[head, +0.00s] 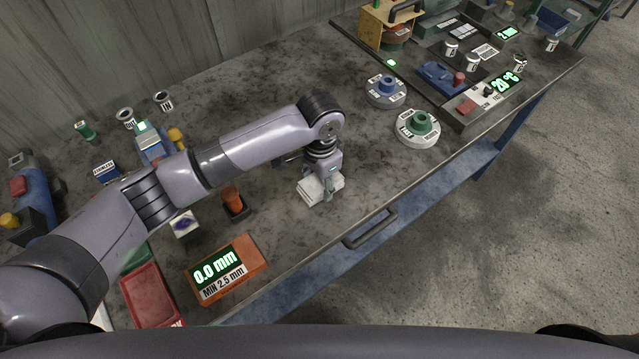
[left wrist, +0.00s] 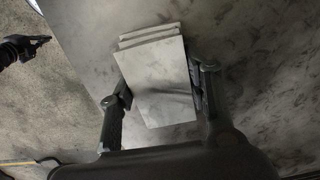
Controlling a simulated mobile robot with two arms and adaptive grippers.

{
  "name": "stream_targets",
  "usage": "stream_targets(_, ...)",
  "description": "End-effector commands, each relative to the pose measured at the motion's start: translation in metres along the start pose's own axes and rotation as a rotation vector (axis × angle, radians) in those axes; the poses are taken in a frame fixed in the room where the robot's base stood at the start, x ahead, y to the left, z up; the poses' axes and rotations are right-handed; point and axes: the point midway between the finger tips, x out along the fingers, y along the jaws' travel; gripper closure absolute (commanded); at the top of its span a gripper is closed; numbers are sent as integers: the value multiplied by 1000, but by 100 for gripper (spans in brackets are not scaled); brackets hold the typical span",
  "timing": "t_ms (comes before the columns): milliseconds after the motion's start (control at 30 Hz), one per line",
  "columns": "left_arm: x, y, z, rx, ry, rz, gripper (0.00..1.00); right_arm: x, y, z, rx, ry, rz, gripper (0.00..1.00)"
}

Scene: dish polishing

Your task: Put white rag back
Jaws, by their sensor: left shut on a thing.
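The white rag (head: 312,191) is a small folded stack of white layers near the front edge of the table, right of the middle of my left arm. In the left wrist view the white rag (left wrist: 156,85) lies between the two fingers. My left gripper (head: 326,186) points down and is shut on the rag; it also shows in the left wrist view (left wrist: 160,92). Whether the rag touches the tabletop is hard to tell. My right gripper is not clearly seen in the head view; a dark gripper-like shape (left wrist: 24,48) shows at the left of the left wrist view.
An orange gauge (head: 228,268) reading 0.0 mm, a dark holder with an orange-brown knob (head: 234,203) and a red tray (head: 150,297) stand left of the rag. Round pots with a blue knob (head: 386,91) and a green knob (head: 418,127) stand to the right. The table middle is clear.

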Motion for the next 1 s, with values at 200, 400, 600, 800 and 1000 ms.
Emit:
stream_targets(200, 21, 0, 0, 0, 1, 0, 92, -4, 0, 0, 0, 0, 0, 100)
stream_targets(400, 21, 0, -1, 0, 2, 0, 92, -3, 0, 0, 0, -1, 0, 100)
stream_targets(600, 24, 0, -1, 0, 1, 0, 52, -3, 0, 0, 0, -1, 0, 100)
stream_targets(800, 24, 0, 0, 0, 1, 0, 38, -3, 0, 0, 0, -1, 0, 100)
stream_targets(1000, 24, 0, 0, 0, 1, 0, 35, -3, 0, 0, 0, -1, 0, 100)
